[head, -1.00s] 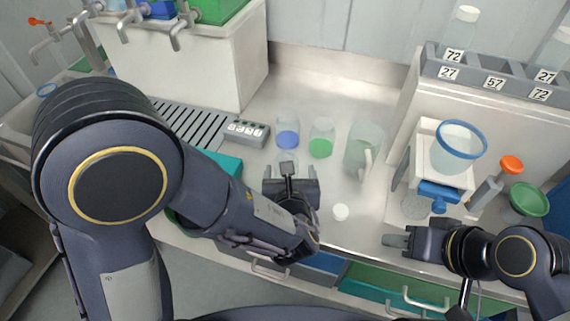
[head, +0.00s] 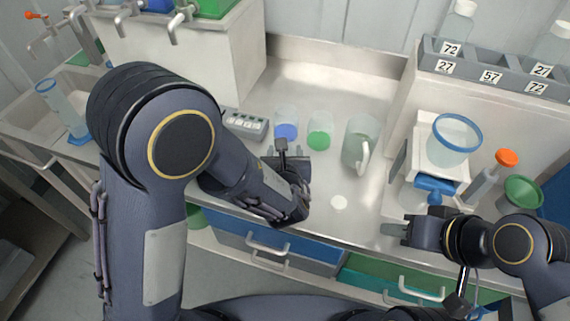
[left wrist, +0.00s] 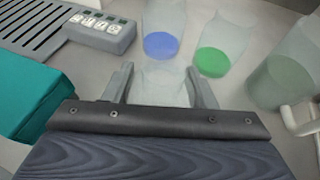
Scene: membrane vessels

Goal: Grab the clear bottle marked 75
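I can read no label 75 in any view. A clear bottle (head: 457,24) with a white cap stands in the rack at the upper right, with a 72 label by it. A second clear bottle (head: 552,45) stands at the rack's right end, by a 27 label. My left gripper (head: 284,152) is low over the counter, just in front of the blue-bottomed vessel. In the left wrist view its fingers (left wrist: 160,88) are apart, with a clear, unmarked-looking vessel (left wrist: 163,80) between them; contact is unclear. My right gripper (head: 393,231) is beside the right-hand stand, its fingers unclear.
Clear vessels with blue (head: 286,131) and green (head: 319,140) bottoms and a clear jug (head: 359,145) stand behind the left gripper. A white disc (head: 338,203) lies on the counter. A blue-rimmed funnel (head: 457,133) and an orange-capped tube (head: 490,177) stand right. The counter's back middle is clear.

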